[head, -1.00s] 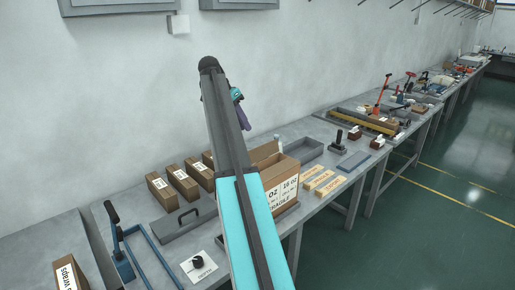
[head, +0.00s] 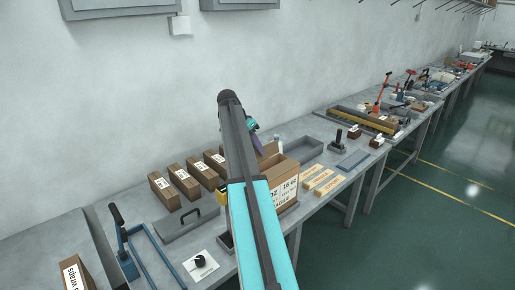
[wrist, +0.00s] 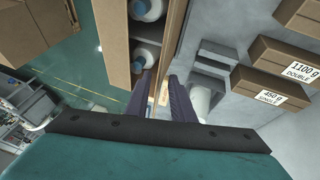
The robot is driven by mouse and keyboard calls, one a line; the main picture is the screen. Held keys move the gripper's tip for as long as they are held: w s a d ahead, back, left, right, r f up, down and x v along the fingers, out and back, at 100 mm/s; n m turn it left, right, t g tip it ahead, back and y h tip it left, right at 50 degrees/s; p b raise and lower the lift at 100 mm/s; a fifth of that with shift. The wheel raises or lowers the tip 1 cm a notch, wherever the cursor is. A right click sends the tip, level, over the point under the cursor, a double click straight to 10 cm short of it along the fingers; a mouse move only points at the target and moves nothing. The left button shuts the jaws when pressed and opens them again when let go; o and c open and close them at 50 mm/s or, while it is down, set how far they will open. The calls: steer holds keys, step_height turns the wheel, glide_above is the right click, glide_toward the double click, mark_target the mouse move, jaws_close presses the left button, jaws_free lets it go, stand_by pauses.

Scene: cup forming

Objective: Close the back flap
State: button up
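The open cardboard box (head: 284,186) stands on the bench behind my arm in the head view, its upper flaps partly hidden by the arm. In the wrist view the box (wrist: 116,45) is seen from above with white round items (wrist: 146,56) inside. Its back flap (wrist: 172,42) is a narrow upright brown panel on the right side of the opening. My gripper (wrist: 161,75) has its two dark purple fingers apart at that flap, which appears to run between the tips. I cannot tell whether they touch it. In the head view the gripper (head: 268,149) is mostly hidden.
Several small labelled boxes (head: 189,182) stand along the wall side; they also show at right in the wrist view (wrist: 286,65). A grey lidded tray (head: 187,224), a blue frame (head: 150,258) and an empty grey tray (head: 299,150) are nearby. Wooden blocks (head: 318,179) lie right of the box.

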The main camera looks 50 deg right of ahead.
steer(key=shift+d+f, duration=0.1)
steer(key=shift+f, duration=0.2)
jaws_close()
